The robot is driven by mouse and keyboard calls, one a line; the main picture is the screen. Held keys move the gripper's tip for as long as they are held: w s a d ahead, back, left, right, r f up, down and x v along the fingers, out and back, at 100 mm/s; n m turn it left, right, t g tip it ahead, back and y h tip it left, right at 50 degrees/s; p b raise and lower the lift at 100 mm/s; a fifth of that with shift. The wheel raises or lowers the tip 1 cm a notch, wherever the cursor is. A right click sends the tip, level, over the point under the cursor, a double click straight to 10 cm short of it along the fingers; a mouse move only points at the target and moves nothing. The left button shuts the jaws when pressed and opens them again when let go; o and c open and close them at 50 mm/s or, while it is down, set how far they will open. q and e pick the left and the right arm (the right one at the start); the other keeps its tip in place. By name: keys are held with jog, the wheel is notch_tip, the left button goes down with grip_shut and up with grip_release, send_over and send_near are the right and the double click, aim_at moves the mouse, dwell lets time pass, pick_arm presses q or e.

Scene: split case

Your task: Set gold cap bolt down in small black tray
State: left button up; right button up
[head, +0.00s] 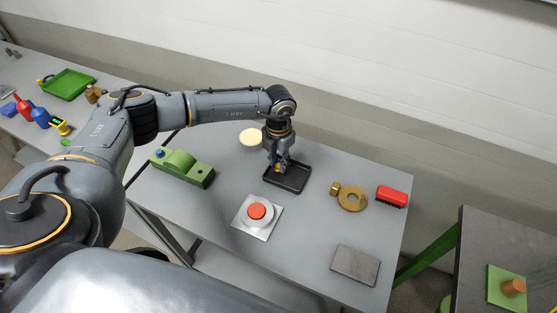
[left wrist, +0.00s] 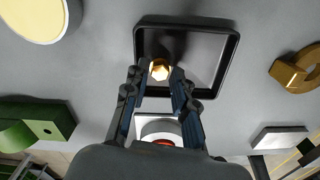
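The gold cap bolt (left wrist: 159,69) sits between the fingertips of my left gripper (left wrist: 158,78), its hexagonal head facing the wrist camera. My left gripper (head: 277,169) points down over the near left part of the small black tray (head: 301,187) in the head view, and its fingers close on the bolt. The tray is shallow and rimmed, and it also shows in the left wrist view (left wrist: 233,62). No other thing shows inside it. Whether the bolt touches the tray floor I cannot tell. My right gripper is not in view.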

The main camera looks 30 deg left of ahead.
pick_arm(q)
jog(key=shift+o, duration=0.9)
